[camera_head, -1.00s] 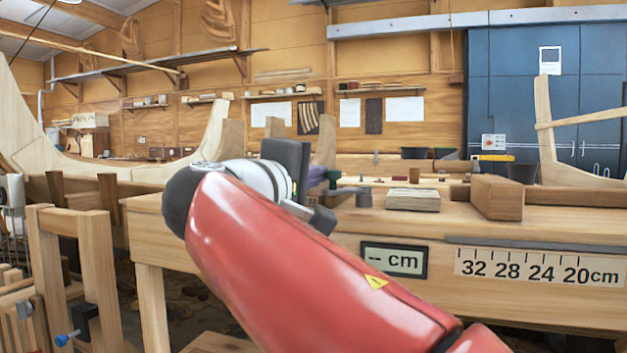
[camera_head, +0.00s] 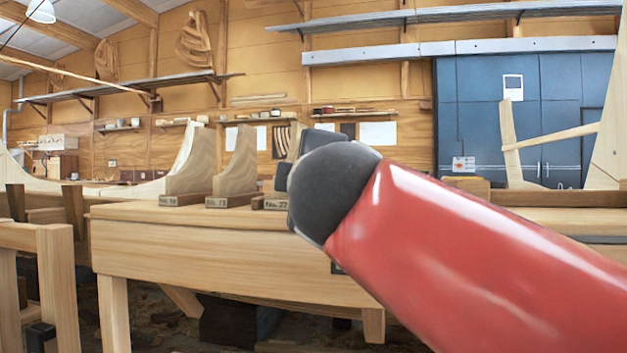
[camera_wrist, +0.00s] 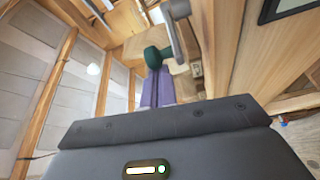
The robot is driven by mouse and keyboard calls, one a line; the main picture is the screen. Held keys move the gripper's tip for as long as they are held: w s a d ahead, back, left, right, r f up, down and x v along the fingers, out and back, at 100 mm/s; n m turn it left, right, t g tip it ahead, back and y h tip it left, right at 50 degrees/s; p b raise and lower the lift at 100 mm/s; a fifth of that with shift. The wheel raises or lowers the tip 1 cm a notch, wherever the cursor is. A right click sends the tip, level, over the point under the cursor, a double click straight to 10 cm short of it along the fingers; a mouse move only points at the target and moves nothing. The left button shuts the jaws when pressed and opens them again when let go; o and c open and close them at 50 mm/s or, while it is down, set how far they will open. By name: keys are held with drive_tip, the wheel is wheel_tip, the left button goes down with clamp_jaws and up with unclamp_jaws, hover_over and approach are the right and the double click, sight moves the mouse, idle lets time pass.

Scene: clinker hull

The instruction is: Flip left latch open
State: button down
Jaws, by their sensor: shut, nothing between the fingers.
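In the wrist view my gripper (camera_wrist: 157,76) shows as two purple fingers side by side, shut, beyond its dark grey housing. A green rounded piece (camera_wrist: 157,55) shows at their tips; I cannot tell whether it touches them. A grey metal lever-like piece (camera_wrist: 175,38) with a round end is just beyond, beside the wooden bench. I cannot tell whether this is the left latch. In the head view my red arm hides the fingers and the bench behind it. No latch is clearly visible there.
The wooden bench (camera_head: 190,255) spans the middle, with several labelled curved wooden pieces (camera_head: 190,168) along its back. A wooden frame (camera_head: 58,280) stands at the left. Blue cabinets (camera_head: 555,110) stand at the back right. A dark-framed panel (camera_wrist: 285,8) shows at the wrist view's upper right.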

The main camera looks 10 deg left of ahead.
drive_tip(key=shift+s+d, duration=0.15)
drive_tip(key=shift+d, duration=0.35)
idle(0.5)
